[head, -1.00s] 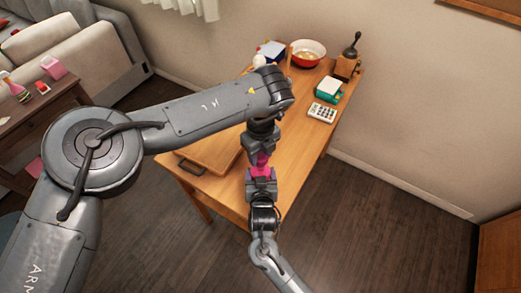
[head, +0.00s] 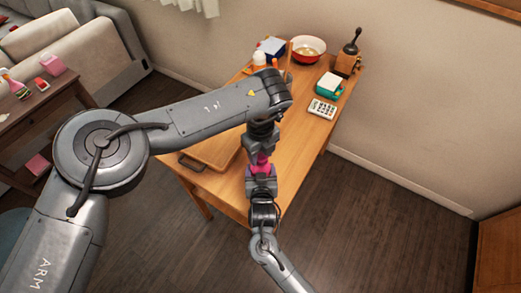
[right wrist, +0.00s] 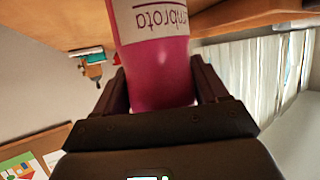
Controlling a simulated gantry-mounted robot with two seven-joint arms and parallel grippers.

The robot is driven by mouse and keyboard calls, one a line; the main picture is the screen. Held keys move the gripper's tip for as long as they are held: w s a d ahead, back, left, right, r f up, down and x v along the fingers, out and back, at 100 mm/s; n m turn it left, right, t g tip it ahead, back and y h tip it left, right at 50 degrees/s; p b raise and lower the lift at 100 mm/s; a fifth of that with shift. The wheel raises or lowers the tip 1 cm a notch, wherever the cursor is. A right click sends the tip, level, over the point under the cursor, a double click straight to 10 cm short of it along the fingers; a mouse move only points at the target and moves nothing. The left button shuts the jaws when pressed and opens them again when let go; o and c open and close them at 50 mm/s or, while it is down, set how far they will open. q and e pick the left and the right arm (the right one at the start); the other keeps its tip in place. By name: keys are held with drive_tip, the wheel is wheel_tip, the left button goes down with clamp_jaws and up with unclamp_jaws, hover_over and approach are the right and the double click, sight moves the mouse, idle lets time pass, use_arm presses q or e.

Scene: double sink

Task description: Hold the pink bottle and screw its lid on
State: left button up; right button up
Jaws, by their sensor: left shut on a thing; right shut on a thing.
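The pink bottle (head: 261,167) is over the front part of the wooden table, between my two grippers. My right gripper (head: 261,173) is shut on its body from the near side. In the right wrist view, the bottle (right wrist: 158,75) is between both fingers, with a white label that reads upside down. My left gripper (head: 261,151) is right at the bottle's other end, shut on what appears to be the lid. The lid itself is mostly hidden by the fingers, and its thread and seating cannot be seen.
The wooden table (head: 305,140) holds a board with a dark handle (head: 193,163) beside the arms.

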use_arm(q)
drive_tip(key=shift+f, duration=0.6)
idle(0.6)
